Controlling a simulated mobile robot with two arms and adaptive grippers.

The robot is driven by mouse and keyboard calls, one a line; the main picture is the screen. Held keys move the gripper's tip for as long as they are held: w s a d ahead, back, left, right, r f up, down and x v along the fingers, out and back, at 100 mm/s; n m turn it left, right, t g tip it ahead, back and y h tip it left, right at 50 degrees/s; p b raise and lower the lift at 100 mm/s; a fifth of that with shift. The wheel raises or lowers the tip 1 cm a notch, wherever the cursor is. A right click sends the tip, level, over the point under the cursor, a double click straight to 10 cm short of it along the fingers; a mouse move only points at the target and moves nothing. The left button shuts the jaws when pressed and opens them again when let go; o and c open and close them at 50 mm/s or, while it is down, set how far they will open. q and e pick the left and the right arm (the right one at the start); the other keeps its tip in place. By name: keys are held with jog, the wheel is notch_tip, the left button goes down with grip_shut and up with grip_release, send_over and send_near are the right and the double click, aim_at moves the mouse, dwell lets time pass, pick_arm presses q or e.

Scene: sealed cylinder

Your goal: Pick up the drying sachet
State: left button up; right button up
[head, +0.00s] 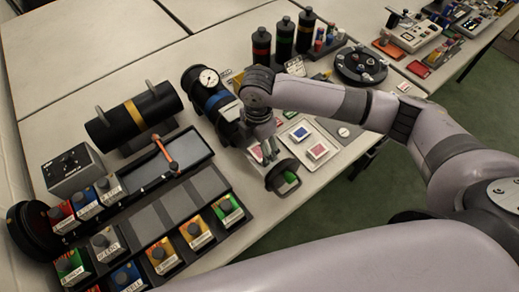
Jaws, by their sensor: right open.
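Several small white squares with coloured centres lie on the table below my right gripper. One has a blue centre (300,132) and one has a red centre (316,151). Another reddish one (257,153) is partly hidden by the gripper. They look like sachets, but I cannot tell which is the drying sachet. My right gripper (268,152) is open and points down over this area, left of the blue and red squares. Its fingertips are small and dark, and I cannot tell their height above the table. My left gripper is not in view.
A dark round-ended piece with green (284,181) is close to the gripper at the table's front edge. A dark cylinder with a gauge (208,78) lies behind. Left are a yellow-banded cylinder (150,108) and a rack of labelled blocks (150,220). Bottles (283,42) stand at the back.

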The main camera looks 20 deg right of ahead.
aim_at(259, 153)
jog(key=shift+f, duration=1.15)
jog(key=shift+c, duration=0.5)
jog(key=c, duration=0.9)
